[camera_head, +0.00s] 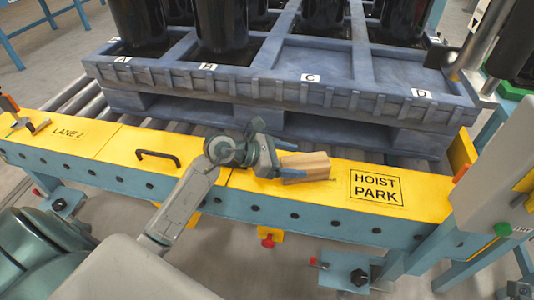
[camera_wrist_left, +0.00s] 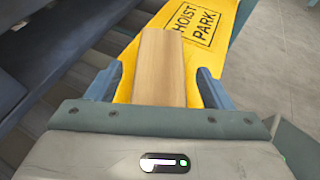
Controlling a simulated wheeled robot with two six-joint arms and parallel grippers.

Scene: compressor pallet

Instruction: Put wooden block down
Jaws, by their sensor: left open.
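The wooden block (camera_head: 305,167) lies on the yellow top of the conveyor's front rail (camera_head: 240,178), just left of the HOIST PARK marking (camera_head: 376,188). My left gripper (camera_head: 282,162) is open at the block's left end. In the left wrist view the block (camera_wrist_left: 160,70) lies lengthwise between the two spread fingers (camera_wrist_left: 158,90), with a gap visible on each side. The block's near end is hidden behind the gripper body. My right gripper does not show in either view.
A blue pallet (camera_head: 290,95) with bays marked A to D carries several black cylinders (camera_head: 220,25) behind the rail. Bay C (camera_head: 315,60) looks empty. A black handle (camera_head: 158,157) stands on the rail to the left. A grey post (camera_head: 490,160) stands at the right.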

